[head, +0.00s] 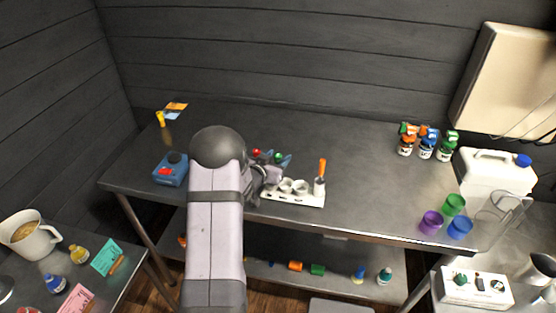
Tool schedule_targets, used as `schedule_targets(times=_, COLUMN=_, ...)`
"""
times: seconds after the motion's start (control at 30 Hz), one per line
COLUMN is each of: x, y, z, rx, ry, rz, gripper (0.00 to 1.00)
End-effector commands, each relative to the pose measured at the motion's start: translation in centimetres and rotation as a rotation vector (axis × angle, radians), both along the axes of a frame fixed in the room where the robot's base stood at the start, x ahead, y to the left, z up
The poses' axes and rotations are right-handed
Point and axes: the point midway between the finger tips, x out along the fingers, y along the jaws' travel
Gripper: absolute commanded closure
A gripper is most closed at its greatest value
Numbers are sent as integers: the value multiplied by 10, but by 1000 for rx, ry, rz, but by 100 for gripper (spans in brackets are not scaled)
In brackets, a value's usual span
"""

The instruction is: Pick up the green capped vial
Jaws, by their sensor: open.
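A small green cap (278,157), apparently that of the green capped vial, shows at the middle of the metal table, just beyond my gripper. The vial's body is mostly hidden. A red cap (255,153) shows close to its left. My gripper (272,174) is low over the table, beside and in front of these caps, and partly hidden by my own arm. Its jaws are open, and no vial is seen between them. The exact gap between the fingers and the green cap cannot be told.
A white holder (296,199) with cups and an orange-handled tool (322,170) stands right of my gripper. A blue device (171,169) is at left. Several dropper bottles (425,148) and coloured cups (431,222) are at right. The table's back middle is clear.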

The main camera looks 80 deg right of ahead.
Motion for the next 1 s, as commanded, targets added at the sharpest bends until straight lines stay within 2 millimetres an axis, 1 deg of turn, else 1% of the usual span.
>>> schedule_targets(times=0.1, x=-2, y=-7, z=-2, rx=0, ry=0, rz=-1, gripper=57)
schedule_targets(times=0.4, x=-2, y=-9, z=-4, rx=0, ry=0, rz=0, gripper=57)
schedule_targets(times=0.43, x=-2, y=-9, z=-4, rx=0, ry=0, rz=0, gripper=62)
schedule_targets(times=0.47, x=-2, y=-9, z=-4, rx=0, ry=0, rz=0, gripper=69)
schedule_targets(times=0.5, x=-2, y=-9, z=-4, rx=0, ry=0, rz=0, gripper=78)
schedule_targets(times=0.6, x=-2, y=-9, z=-4, rx=0, ry=0, rz=0, gripper=100)
schedule_targets(times=0.87, x=-2, y=-9, z=-4, rx=0, ry=0, rz=0, gripper=100)
schedule_targets(times=1.0, x=-2, y=-9, z=1, rx=-2, ry=-1, rz=0, gripper=100)
